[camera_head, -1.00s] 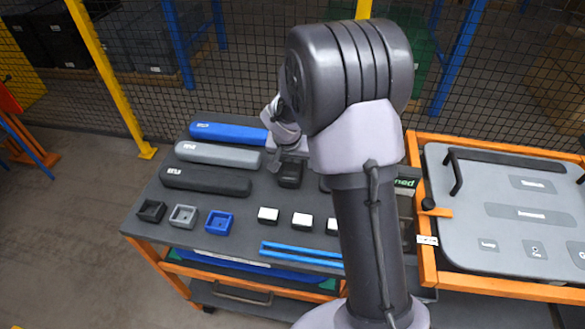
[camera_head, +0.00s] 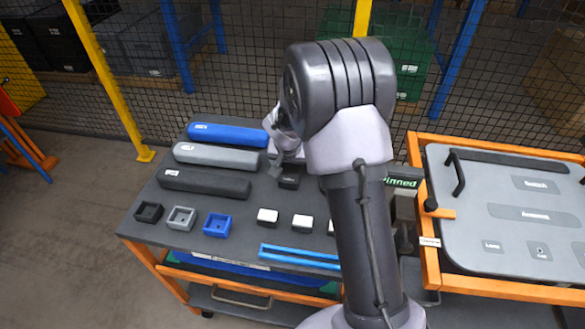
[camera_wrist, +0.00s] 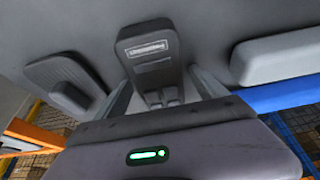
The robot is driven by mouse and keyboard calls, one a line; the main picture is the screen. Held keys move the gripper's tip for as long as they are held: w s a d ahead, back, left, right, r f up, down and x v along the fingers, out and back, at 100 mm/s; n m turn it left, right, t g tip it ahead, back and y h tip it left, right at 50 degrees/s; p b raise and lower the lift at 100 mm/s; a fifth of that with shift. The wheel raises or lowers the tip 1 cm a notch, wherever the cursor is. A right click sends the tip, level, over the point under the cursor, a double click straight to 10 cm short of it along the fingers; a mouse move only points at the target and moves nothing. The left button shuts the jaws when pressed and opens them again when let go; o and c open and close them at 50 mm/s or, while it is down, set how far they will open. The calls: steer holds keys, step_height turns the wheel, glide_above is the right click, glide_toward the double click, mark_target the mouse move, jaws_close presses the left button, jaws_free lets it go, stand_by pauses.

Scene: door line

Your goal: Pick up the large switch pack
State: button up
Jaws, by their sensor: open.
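A dark switch pack with a pale label (camera_wrist: 147,49) lies on the grey cart top in the wrist view. It also shows in the head view as a small black block (camera_head: 289,182) just below the gripper. My gripper (camera_wrist: 160,92) is open, with one finger on each side of the pack's near end. Whether the fingers touch it, I cannot tell. In the head view my gripper (camera_head: 281,166) is low over the cart, partly hidden by my arm. A second dark part with a ribbed top (camera_wrist: 66,78) lies to the left in the wrist view.
Blue (camera_head: 228,134), grey (camera_head: 216,156) and black (camera_head: 204,183) long covers lie left of the gripper. Small open boxes (camera_head: 181,217), white-topped blocks (camera_head: 267,216) and blue strips (camera_head: 300,257) lie nearer. An orange-framed fixture (camera_head: 510,215) stands right. My arm hides part of the cart.

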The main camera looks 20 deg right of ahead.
steer(key=shift+c, duration=0.4)
steer(key=c, duration=1.5)
step_height(320, 180, up, 10)
steer(key=p, duration=0.4)
steer(key=shift+r, duration=0.15)
